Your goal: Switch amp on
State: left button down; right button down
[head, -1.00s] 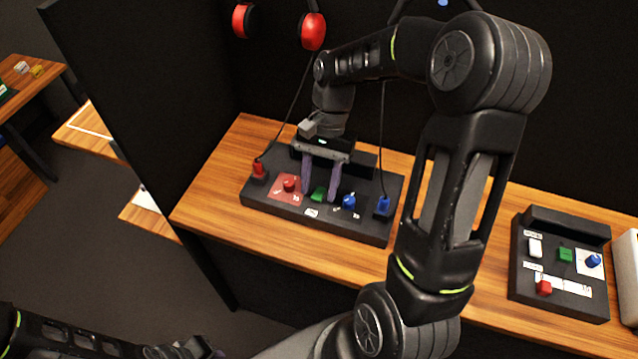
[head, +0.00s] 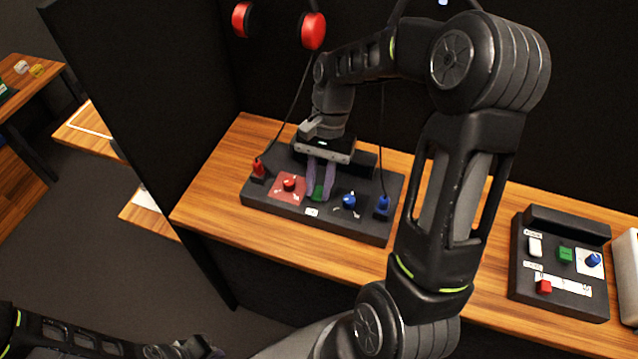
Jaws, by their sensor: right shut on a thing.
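The black amp panel (head: 345,227) sits on the wooden counter. It carries a red knob (head: 290,184) on a red plate, a green switch (head: 318,193) in the middle and a blue knob (head: 349,201). A red plug (head: 258,169) and a blue plug (head: 382,203) with cables stand at its two ends. My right gripper (head: 319,197) points down at the panel, its purple fingers shut on the green switch, which is partly hidden between them. My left gripper (head: 190,350) is at the bottom left edge, away from the counter; its fingers are not clear.
A second black panel (head: 560,300) with a white switch, a green button and red and blue knobs sits to the right. Red headphones (head: 313,31) hang on the dark wall behind. A black partition (head: 150,130) stands left of the counter.

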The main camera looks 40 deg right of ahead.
aim_at(318, 193)
jog(key=t+h+b, duration=0.1)
jog(key=h+b, duration=0.1)
jog(key=shift+s+a+f+t+h, duration=0.2)
jog(key=shift+a+t+h, duration=0.1)
jog(key=shift+a+t, duration=0.1)
jog(key=shift+r+h, duration=0.15)
jog(key=shift+h, duration=0.15)
jog(key=c, duration=1.2)
grip_release()
jog(key=shift+c, duration=0.2)
jog(key=r, duration=0.8)
jog(key=shift+w+d, duration=0.1)
jog(key=shift+d, duration=0.1)
jog(key=shift+f, duration=0.1)
